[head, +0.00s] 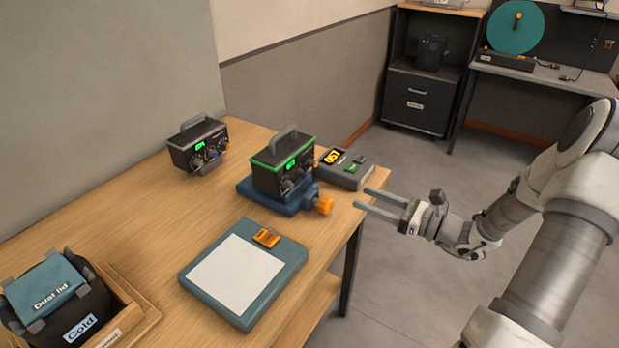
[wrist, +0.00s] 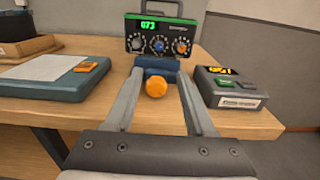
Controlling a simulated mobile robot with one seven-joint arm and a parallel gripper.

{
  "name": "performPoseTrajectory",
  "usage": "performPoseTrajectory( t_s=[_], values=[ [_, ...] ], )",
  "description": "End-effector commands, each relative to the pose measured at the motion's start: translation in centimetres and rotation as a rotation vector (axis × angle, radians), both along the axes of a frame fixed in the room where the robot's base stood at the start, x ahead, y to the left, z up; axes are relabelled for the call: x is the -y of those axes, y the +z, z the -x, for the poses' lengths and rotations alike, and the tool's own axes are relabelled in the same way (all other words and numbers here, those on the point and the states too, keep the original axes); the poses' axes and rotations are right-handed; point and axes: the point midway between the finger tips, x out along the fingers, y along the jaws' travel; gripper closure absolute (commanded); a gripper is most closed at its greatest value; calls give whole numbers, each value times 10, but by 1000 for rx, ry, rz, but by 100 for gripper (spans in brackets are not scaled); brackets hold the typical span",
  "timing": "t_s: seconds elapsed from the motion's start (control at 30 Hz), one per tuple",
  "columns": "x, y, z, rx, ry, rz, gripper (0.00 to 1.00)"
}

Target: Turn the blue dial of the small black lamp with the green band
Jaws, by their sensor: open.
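The small black lamp with the green band (head: 284,163) sits on a blue vise-like base (head: 265,194) at the table's right side. In the wrist view the lamp (wrist: 160,38) faces me with a green lit display, reading about 073, and a row of three dials. In the wrist view my gripper's fingers (wrist: 160,76) point toward the base, below the dials.
An orange knob (head: 324,205) sticks out from the base toward my gripper. A grey box with a yellow display (head: 346,170) stands beside the lamp. A second black lamp (head: 198,145) stands farther left. A teal-edged pad (head: 243,272) lies in front. Free floor lies right of the table.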

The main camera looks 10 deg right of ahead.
Motion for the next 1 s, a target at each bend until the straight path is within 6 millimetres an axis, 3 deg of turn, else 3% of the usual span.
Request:
performPoseTrajectory(
  t_s=[0.6,0.8,1.0],
  values=[
    [-93,0,-90,1,6,1,45],
    [-110,0,-108,1,5,4,45],
    [-115,0,-113,-1,3,2,45]
  ],
)
